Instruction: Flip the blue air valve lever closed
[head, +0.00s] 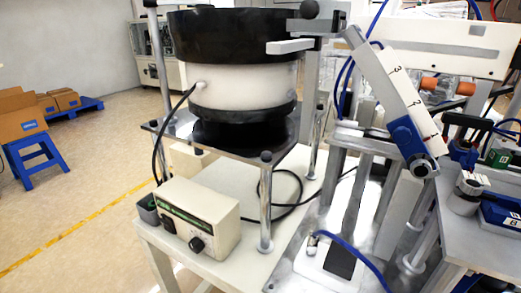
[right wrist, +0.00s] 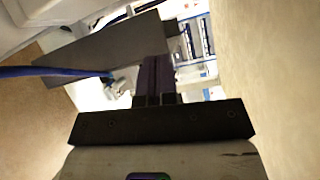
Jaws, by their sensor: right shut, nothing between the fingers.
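My right gripper (right wrist: 155,78) shows in the right wrist view. Its dark fingers are together and hold nothing. A blue air hose (right wrist: 60,72) comes in from the left there and ends at a small pale fitting (right wrist: 122,82), left of the fingers; I cannot tell whether they touch. In the head view a blue hose (head: 352,252) runs to a small metal fitting (head: 313,241) low at the front. I cannot clearly make out the blue valve lever or its position in either view. My right fingertips cannot be made out in the head view. My left gripper is not in view.
A black-and-white bowl feeder (head: 240,85) stands on a metal-post platform. A beige control box (head: 198,215) sits on the pale table (head: 180,258). Machinery with hoses crowds the right side. A grey bar (right wrist: 95,55) lies close beside my right fingers. Open floor lies at left.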

